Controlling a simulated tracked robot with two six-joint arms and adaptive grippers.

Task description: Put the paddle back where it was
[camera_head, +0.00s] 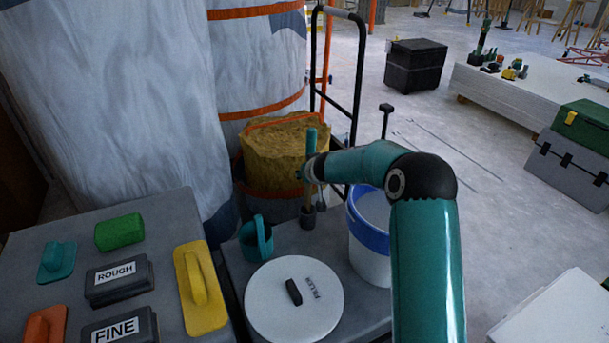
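The paddle (311,142) is an upright stick with a teal upper end, a tan lower shaft and a dark piece at its foot. It stands between a teal cup (256,240) and a white bucket with a blue band (369,240). My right arm reaches in from the bottom right, and its gripper (309,171) is at the paddle's shaft and looks shut on it. The fingers are small and partly hidden. I cannot tell whether the paddle's foot touches the grey surface. My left gripper is out of view.
A round white lid marked FILLER (295,318) lies in front of the paddle. On the left grey top (80,225) are ROUGH (118,278) and FINE (120,326) blocks and a yellow float (200,287). Large wrapped rolls (110,100) and a black hand-truck frame (360,80) stand behind.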

